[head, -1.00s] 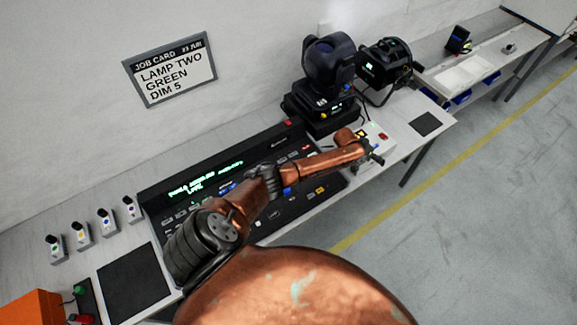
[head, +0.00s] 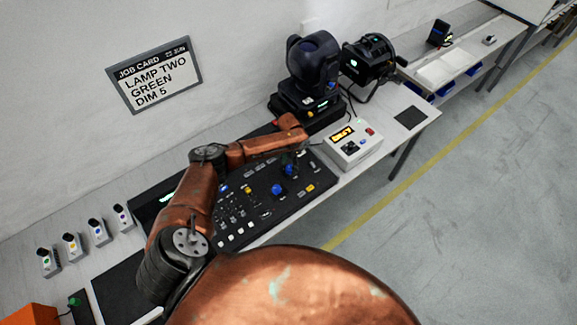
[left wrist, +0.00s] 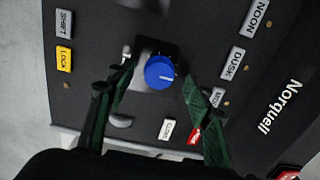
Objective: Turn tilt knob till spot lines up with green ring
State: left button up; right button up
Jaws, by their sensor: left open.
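A blue knob (left wrist: 159,72) with a white pointer line sits on the black console in the left wrist view. My left gripper (left wrist: 158,88) is open, with its green-lined fingers either side of the knob and apart from it. In the head view my left gripper (head: 292,157) is over the right part of the console (head: 262,205), close to one blue knob (head: 289,169). A second blue knob (head: 277,189) lies nearer the front. I cannot read a tilt label on either knob. No light spot or green ring is clear. My right gripper is out of view.
A white box (head: 362,154) with an orange display stands right of the console. A black moving-head lamp (head: 314,65) and another lamp (head: 369,58) stand behind. The job card (head: 155,74) reads LAMP TWO GREEN DIM 5. Console keys (left wrist: 64,58) surround the knob.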

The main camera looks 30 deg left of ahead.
pick_arm(q)
jog(key=shift+d+f, duration=0.1)
jog(key=shift+f, duration=0.6)
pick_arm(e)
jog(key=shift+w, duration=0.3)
pick_arm(q)
jog(key=shift+c, duration=0.6)
jog(key=c, duration=1)
jog(key=shift+c, duration=0.2)
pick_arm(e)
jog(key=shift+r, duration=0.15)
